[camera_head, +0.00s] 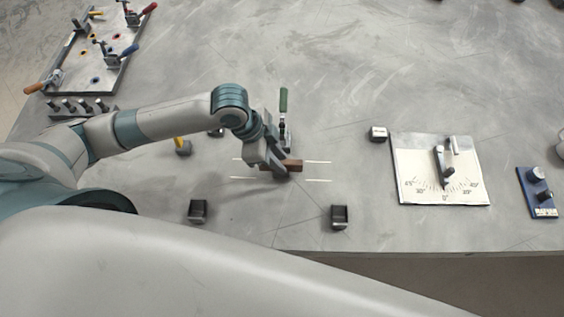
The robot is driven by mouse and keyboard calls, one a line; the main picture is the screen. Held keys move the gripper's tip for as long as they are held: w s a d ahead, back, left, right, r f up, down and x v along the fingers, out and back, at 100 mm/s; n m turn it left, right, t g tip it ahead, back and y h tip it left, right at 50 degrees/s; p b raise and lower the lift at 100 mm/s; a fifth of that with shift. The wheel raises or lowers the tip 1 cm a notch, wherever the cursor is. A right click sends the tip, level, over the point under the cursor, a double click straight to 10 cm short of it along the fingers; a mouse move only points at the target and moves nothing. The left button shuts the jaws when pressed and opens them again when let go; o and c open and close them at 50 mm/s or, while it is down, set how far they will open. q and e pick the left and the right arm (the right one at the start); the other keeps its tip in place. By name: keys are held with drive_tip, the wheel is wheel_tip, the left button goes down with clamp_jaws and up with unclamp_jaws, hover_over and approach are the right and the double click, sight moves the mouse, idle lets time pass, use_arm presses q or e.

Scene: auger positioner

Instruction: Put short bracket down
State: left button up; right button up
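A short brown bar (294,166), which looks like the short bracket, is at the middle of the grey table between white marked lines. My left gripper (280,170) points down at it, with its fingers at the bar and covering part of it. The fingers are too small and dark to show whether they grip the bar, and I cannot tell whether the bar touches the table. A toggle clamp with a green handle (283,100) stands right behind the bar. My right gripper is not in view.
Dark blocks (339,217) and (198,210) stand near the front edge. A white angle plate (442,190) with a pointer and a blue block (537,192) are at right. A fixture plate (70,85) with several clamps is at back left. The back middle is clear.

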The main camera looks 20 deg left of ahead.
use_arm(q)
drive_tip(key=b+v, duration=0.1)
drive_tip(key=v, duration=0.8)
